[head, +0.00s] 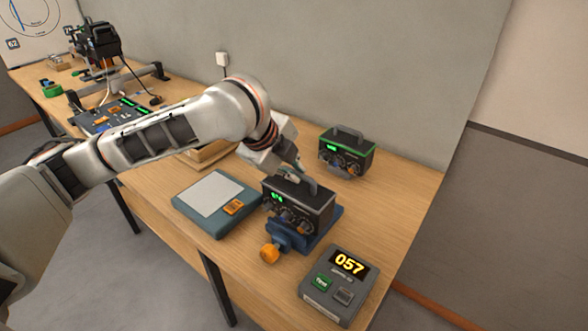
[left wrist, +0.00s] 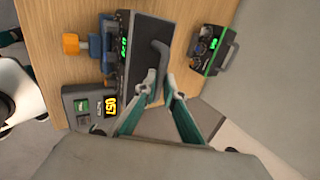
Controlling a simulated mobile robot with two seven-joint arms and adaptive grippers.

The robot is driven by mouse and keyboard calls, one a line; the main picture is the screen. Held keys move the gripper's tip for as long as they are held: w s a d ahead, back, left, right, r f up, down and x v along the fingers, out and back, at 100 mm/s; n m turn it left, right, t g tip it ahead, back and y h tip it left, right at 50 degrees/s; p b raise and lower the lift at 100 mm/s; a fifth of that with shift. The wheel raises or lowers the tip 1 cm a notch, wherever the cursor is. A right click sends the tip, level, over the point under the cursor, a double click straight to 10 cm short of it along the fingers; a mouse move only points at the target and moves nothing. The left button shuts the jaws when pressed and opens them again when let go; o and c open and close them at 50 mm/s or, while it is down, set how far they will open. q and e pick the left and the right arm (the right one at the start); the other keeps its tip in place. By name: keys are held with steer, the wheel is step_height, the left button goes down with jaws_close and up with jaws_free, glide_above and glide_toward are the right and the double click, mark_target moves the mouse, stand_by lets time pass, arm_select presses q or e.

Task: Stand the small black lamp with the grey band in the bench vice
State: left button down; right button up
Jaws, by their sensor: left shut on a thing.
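The small black lamp with the grey band (head: 296,200) is a dark box with knobs, a green readout and a top handle. It is upright at the blue bench vice (head: 285,237), which has an orange knob. The vice also shows in the left wrist view (left wrist: 96,46). The lamp covers the upper vice, so I cannot tell whether it rests between the jaws or just above. My left gripper (head: 298,177) is shut on the lamp's handle; in the left wrist view its fingers (left wrist: 164,92) close around the handle. My right gripper is not in view.
A similar lamp with a green band (head: 347,153) stands behind, near the wall. A teal scale (head: 215,200) lies left of the vice, and a grey box reading 057 (head: 338,285) stands in front-right. A fader console (head: 110,116) is further left. Bare wood lies to the right.

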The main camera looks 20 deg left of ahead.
arm_select(q)
steer(key=shift+w, duration=0.1)
stand_by(0.3)
steer(key=c, duration=2)
jaws_free()
steer(key=shift+c, duration=0.2)
steer(key=shift+f, duration=0.15)
steer(key=shift+o, duration=1.4)
steer(key=shift+f, duration=0.25)
steer(key=o, duration=1.3)
steer(key=shift+r, duration=0.1)
steer(key=shift+r, duration=0.15)
